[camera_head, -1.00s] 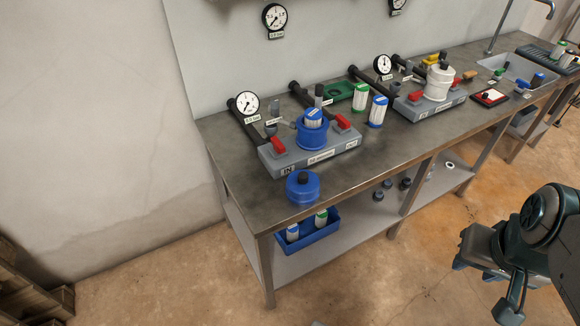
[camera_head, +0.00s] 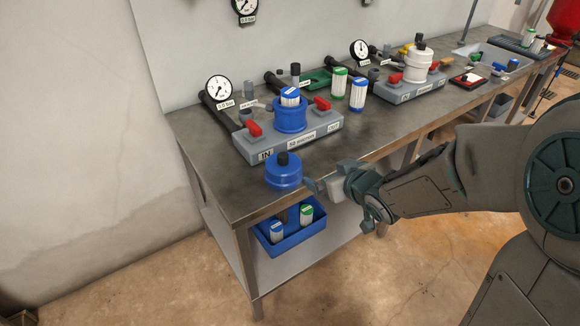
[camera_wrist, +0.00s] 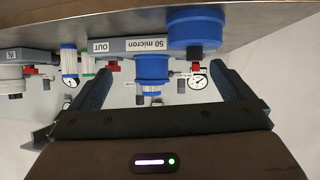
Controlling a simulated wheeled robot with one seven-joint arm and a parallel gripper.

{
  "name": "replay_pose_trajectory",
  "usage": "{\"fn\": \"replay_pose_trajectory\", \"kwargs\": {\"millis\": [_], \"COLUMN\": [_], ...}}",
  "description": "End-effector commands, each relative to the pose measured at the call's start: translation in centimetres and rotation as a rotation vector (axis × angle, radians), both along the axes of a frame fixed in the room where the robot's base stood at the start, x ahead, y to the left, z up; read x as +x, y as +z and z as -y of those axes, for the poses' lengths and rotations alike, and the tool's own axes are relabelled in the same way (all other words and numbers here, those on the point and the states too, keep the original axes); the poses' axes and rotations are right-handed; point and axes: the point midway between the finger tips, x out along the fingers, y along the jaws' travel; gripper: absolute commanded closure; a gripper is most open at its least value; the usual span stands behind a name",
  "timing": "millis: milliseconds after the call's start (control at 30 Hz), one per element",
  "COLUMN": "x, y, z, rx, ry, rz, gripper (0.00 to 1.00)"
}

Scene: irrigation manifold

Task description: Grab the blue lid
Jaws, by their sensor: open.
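The blue lid (camera_head: 284,172), a short blue cap with a black knob on top, sits on the front left of the metal bench, in front of the grey filter block. My gripper (camera_head: 312,187) is open and empty just right of the lid, near the bench's front edge, apart from it as far as I can tell. In the wrist view the lid (camera_wrist: 194,30) shows at the top, beyond the open fingers of my gripper (camera_wrist: 165,85) and right of their middle.
The grey filter block (camera_head: 295,141) carries an open blue housing (camera_head: 290,116) with a cartridge in it and red valve handles. Loose cartridges (camera_head: 357,95) and a white housing (camera_head: 418,66) stand farther right. A blue bin (camera_head: 290,236) with cartridges is on the lower shelf.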

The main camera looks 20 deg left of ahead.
Motion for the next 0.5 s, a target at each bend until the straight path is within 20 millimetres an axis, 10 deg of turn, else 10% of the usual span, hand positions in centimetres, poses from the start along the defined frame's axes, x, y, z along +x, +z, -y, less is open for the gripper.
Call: {"fn": "replay_pose_trajectory", "kwargs": {"millis": [500], "x": [1.6], "y": [-3.8], "z": [-7.7], "rx": [0.136], "ry": [0.152], "rz": [0.029], "gripper": [0.0]}}
